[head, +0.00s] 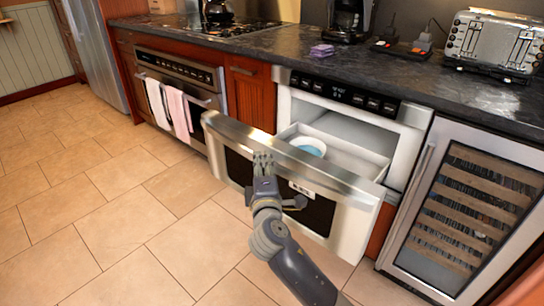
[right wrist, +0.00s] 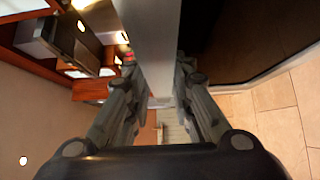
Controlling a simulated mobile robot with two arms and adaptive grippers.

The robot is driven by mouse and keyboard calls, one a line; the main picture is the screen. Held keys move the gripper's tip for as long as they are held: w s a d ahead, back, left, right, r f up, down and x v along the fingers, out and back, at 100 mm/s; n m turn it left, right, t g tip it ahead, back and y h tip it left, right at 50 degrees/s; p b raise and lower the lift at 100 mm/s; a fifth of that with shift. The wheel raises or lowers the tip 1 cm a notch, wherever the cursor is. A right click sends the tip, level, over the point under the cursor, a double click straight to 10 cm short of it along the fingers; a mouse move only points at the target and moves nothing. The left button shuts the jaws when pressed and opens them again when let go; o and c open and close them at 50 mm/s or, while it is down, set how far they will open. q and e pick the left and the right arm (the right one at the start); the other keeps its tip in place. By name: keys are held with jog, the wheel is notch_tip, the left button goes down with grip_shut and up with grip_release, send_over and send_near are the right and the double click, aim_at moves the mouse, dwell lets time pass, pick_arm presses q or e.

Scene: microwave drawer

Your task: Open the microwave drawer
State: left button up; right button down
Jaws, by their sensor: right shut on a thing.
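The microwave drawer (head: 365,165) stands pulled out from its housing under the counter, its inside showing. Its wide silver front (head: 340,178) with a dark window faces me, and a pale bowl-like dish (head: 307,147) sits inside. My right gripper (head: 263,160) is at the top edge of the front, left of its middle. In the right wrist view its two fingers (right wrist: 158,75) stand on either side of a pale metal edge (right wrist: 150,40), shut on it. The exact finger contact is partly hidden. My left gripper is not in view.
A wine cooler (head: 450,205) stands right of the drawer, and an oven (head: 180,85) with hanging towels to the left. A toaster (head: 492,42) and coffee maker (head: 348,20) are on the dark counter (head: 420,75). The tiled floor (head: 120,210) at left is clear.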

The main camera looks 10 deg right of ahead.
jog(key=shift+s+a+f, duration=0.1)
jog(key=shift+s+a, duration=0.1)
jog(key=c, duration=1.4)
grip_release()
jog(key=s+a, duration=0.1)
jog(key=s, duration=1.1)
jog(key=shift+a, duration=0.25)
